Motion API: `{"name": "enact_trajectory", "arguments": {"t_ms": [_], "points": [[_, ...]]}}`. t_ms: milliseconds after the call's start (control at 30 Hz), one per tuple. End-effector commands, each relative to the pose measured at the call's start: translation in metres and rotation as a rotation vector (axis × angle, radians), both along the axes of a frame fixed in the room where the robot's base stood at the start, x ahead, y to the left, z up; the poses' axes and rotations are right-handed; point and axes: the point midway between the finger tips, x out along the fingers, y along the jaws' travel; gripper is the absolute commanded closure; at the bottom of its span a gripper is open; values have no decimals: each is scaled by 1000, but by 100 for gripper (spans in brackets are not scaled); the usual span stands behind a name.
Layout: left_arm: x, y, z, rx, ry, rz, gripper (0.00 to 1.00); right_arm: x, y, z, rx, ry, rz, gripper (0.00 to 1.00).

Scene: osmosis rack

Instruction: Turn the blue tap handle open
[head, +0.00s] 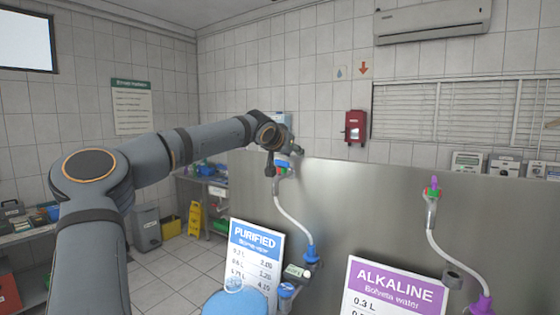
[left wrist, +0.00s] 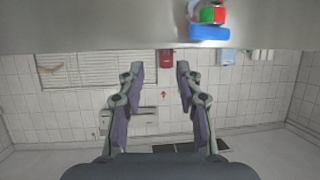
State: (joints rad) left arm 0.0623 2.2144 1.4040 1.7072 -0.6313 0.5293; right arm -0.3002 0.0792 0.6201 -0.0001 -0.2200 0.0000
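The blue tap handle (head: 282,163) is at the top of the purified water hose, near the upper left corner of the steel panel. Red and green parts sit just under it. In the left wrist view, which is upside down, the blue handle (left wrist: 209,33) shows at the top, right of the fingers. My left gripper (head: 269,163) is beside the tap, just left of it in the head view. In the left wrist view its two fingers (left wrist: 160,70) are apart with nothing between them. I see no contact with the handle. My right gripper is not in view.
The steel panel (head: 360,205) stands close behind the tap. A second tap with a purple handle (head: 434,181) is on the right. The purified sign (head: 255,255), alkaline sign (head: 393,290) and a blue-topped container (head: 235,303) stand in front. Floor is open at left.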

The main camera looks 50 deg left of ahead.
Motion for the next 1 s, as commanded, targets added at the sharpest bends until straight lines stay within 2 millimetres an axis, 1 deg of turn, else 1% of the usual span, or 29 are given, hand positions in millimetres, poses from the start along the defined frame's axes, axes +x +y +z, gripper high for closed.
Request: {"name": "enact_trajectory", "arguments": {"t_ms": [67, 167, 267, 500, 600, 700, 800, 1000], "points": [[-1, 0, 0, 0, 0, 0, 65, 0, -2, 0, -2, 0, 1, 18], [-8, -4, 4, -3, -3, -2, 65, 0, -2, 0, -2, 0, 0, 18], [-22, -11, 12, -2, -7, -4, 65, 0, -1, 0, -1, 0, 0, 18], [-67, -32, 32, -3, -7, -3, 65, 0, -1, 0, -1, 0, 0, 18], [-82, -39, 39, -2, -6, -3, 65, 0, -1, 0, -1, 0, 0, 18], [-93, -44, 43, -2, -3, -2, 65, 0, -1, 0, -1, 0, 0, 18], [-99, -46, 45, -1, -1, -1, 65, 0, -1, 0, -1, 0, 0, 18], [-100, -47, 46, 0, 0, 0, 65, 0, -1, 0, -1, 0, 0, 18]]}}
